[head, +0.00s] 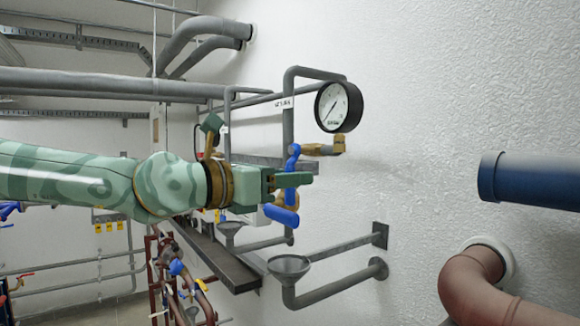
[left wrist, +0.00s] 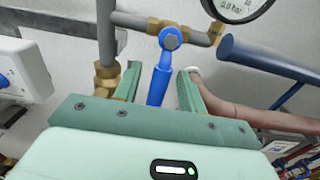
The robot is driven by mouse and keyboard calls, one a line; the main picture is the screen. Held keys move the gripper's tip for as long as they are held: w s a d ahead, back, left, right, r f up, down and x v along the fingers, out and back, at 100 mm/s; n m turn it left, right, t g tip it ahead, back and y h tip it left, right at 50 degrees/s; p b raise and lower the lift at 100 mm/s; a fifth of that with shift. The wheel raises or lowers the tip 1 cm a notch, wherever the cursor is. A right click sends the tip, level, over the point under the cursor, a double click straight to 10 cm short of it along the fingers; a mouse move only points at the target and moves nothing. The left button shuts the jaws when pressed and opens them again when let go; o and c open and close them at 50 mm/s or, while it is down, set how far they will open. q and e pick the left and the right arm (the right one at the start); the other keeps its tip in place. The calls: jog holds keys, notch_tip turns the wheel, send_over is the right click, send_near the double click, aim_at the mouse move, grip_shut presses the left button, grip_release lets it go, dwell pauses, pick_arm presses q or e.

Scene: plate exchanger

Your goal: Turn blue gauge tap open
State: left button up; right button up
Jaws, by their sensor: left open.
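The blue gauge tap (head: 293,158) sits on the pipe below and left of the round pressure gauge (head: 333,106), with its lever hanging down. In the left wrist view its blue lever (left wrist: 160,80) runs from the pivot down between the two fingers. My left gripper (head: 292,182) is open around this lever. The fingers stand on both sides of it, with visible gaps. A second blue handle (head: 281,215) lies just below my gripper, by a brass fitting. My right gripper is in neither view.
Grey pipes (head: 288,110) surround the tap. A grey funnel (head: 289,266) and wall pipes stand below. A thick blue pipe (head: 530,180) and a brown pipe (head: 475,285) are at right. The white wall between is clear.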

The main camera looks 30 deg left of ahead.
pick_arm(q)
jog(key=shift+w+d, duration=0.15)
jog(key=shift+w, duration=0.2)
grip_shut()
